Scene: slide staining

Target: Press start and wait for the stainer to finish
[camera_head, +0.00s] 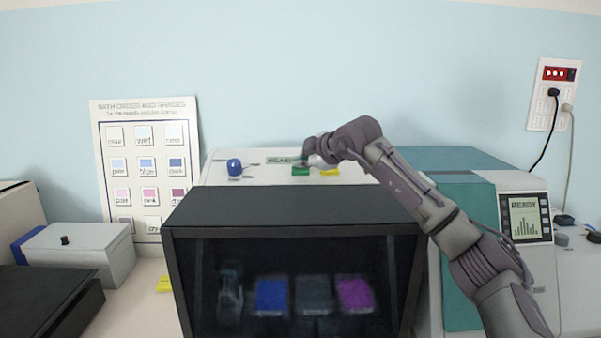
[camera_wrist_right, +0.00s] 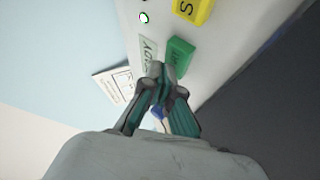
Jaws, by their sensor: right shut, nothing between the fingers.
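The stainer (camera_head: 292,204) has a black-framed dark front window and a white control panel (camera_head: 212,178) behind its top. The panel carries a green button (camera_head: 300,172), a yellow button (camera_head: 329,172), a blue knob (camera_head: 234,166) and a small display (camera_head: 280,161) with lettering too blurred to read surely. My right gripper (camera_head: 306,161) is shut and empty, right at the green button. In the right wrist view, its fingertips (camera_wrist_right: 161,78) are beside the green button (camera_wrist_right: 180,53); I cannot tell if they touch it. The yellow button (camera_wrist_right: 193,9) lies beyond. My left gripper is out of view.
Blurred blue, dark and magenta baths show behind the window. A bath-order chart (camera_head: 148,165) stands at the back left. A grey box (camera_head: 80,248) is at left, and a teal instrument with a screen (camera_head: 525,217) is at right, partly behind my right arm.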

